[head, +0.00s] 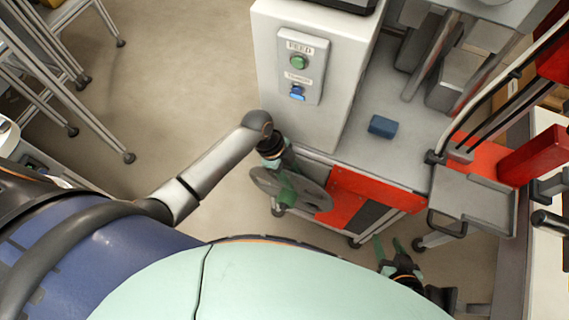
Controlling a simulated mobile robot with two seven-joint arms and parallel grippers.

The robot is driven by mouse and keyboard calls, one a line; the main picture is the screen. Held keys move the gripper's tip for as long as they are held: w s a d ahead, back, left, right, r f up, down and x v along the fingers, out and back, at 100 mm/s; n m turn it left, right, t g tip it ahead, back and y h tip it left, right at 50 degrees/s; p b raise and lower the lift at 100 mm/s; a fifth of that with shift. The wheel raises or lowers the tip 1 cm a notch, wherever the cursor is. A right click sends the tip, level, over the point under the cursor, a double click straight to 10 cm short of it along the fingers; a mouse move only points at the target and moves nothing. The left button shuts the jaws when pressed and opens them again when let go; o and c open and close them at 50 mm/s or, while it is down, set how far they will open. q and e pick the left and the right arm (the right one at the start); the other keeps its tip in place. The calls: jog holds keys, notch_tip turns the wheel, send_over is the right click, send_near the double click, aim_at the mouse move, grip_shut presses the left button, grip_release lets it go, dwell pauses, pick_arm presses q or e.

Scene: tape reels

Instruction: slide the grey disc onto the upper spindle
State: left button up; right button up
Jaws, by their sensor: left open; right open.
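A grey disc (316,196) with openings in it shows below the front of the white machine cabinet. My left gripper (287,192) reaches down over the disc from above, with its green fingers at the disc's middle. It is open, and I cannot tell whether the fingers touch the disc. I cannot make out the upper spindle; the disc, my gripper or the cabinet may hide it. My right gripper (388,243) is open and empty, low in the view, to the right of and apart from the disc.
The white cabinet (272,50) carries a green button (299,62) and a blue button (297,92). A blue block (382,126) lies on the grey deck. A red panel (350,200) is beside the disc. Metal-legged furniture (60,85) stands left; floor between is clear.

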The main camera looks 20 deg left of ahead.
aim_at(295, 181)
pick_arm(q)
jog(key=shift+x, duration=1.55)
grip_shut()
jog(key=shift+w, duration=0.1)
